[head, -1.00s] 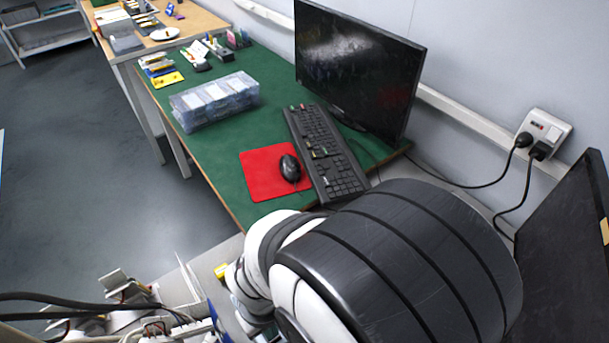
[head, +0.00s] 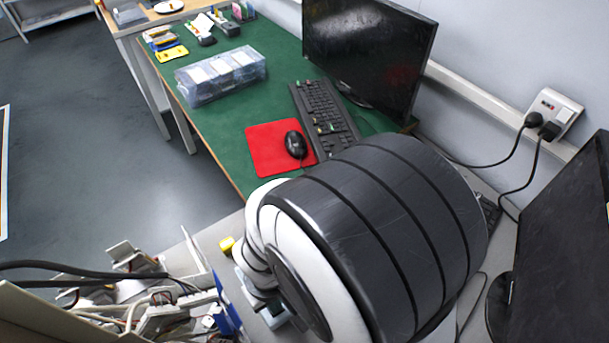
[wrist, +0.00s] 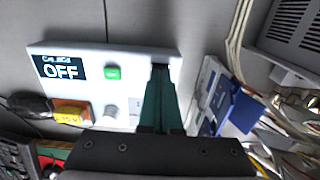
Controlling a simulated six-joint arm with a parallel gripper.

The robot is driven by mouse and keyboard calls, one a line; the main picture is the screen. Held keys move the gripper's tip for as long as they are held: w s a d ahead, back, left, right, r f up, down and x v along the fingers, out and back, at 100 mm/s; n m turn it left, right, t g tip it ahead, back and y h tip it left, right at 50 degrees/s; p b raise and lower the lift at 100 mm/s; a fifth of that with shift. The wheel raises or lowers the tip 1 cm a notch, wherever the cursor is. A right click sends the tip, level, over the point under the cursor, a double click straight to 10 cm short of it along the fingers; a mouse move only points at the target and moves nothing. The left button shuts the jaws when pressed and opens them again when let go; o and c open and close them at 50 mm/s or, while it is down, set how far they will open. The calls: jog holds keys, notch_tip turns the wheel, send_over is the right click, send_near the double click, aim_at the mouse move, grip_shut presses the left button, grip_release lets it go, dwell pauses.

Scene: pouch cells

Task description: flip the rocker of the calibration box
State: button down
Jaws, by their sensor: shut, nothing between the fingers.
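The calibration box is a white panel (wrist: 92,90) in the upper left of the wrist view. Its dark display (wrist: 60,67) reads OFF. A green button (wrist: 112,73) and a grey round knob (wrist: 110,111) sit right of the display. My gripper (wrist: 160,72) is shut and empty, its dark green fingers reaching over the right end of the box. A dark patch shows right by the fingertips. The rocker is not clearly visible; the fingers cover part of that end, and I cannot tell whether they touch it. In the head view my arm hides most of the box.
A yellow-orange labelled object (wrist: 72,113) lies left of the box's lower edge. A blue part (wrist: 242,110) and loose wires stand right of the fingers. In the head view, a green bench holds a keyboard (head: 322,112), mouse (head: 295,144) and monitor (head: 368,62).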

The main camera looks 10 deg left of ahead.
jog(key=shift+f, duration=0.15)
jog(key=shift+r, duration=3.55)
